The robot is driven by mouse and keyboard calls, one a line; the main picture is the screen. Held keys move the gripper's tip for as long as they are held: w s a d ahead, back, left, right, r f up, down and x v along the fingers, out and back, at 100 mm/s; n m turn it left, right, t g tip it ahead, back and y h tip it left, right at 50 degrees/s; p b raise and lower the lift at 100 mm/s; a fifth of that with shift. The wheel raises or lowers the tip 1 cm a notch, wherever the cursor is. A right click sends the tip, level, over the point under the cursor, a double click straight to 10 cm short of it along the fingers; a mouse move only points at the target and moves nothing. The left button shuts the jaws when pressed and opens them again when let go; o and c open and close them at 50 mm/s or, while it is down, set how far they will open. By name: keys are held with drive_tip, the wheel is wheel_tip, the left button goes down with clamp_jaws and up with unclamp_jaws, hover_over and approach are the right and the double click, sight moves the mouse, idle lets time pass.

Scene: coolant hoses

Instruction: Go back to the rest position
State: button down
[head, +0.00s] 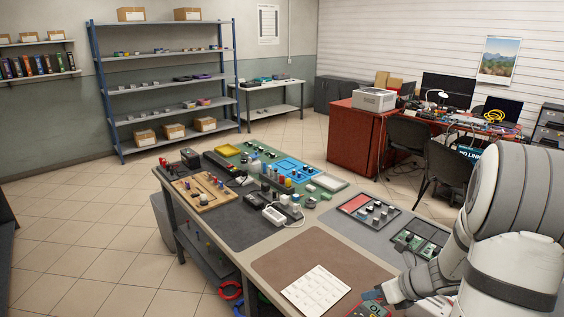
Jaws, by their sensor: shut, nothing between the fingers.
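My gripper (390,292) is at the lower right of the head view, at the end of my white and grey arm. It is above the near right part of the workbench (262,246), close to a small red and green device (371,306) at the bottom edge. The fingers look closed with nothing visible between them. Part of the wrist is hidden behind my own arm links.
The workbench holds a wooden board with pegs (205,190), a blue tray (304,168), a white paper sheet (317,291) and a green circuit board (417,240). A blue-framed shelf (165,88) and a red desk (352,140) stand behind. Tiled floor on the left is clear.

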drive_tip(key=s+a+r+n+g+h, duration=0.1)
drive_tip(key=s+a+r+n+h, duration=0.2)
drive_tip(key=n, duration=1.2)
drive_tip(key=s+a+r+n+g+h, duration=0.1)
drive_tip(key=s+a+r+n+h, duration=0.2)
drive_tip(key=s+a+r+n, duration=0.4)
drive_tip(key=s+r+n, duration=0.5)
drive_tip(key=s+n, duration=0.2)
drive_tip(key=n, duration=0.2)
drive_tip(key=shift+s+r+h, duration=0.2)
drive_tip(key=shift+h, duration=0.1)
drive_tip(key=shift+a, duration=0.1)
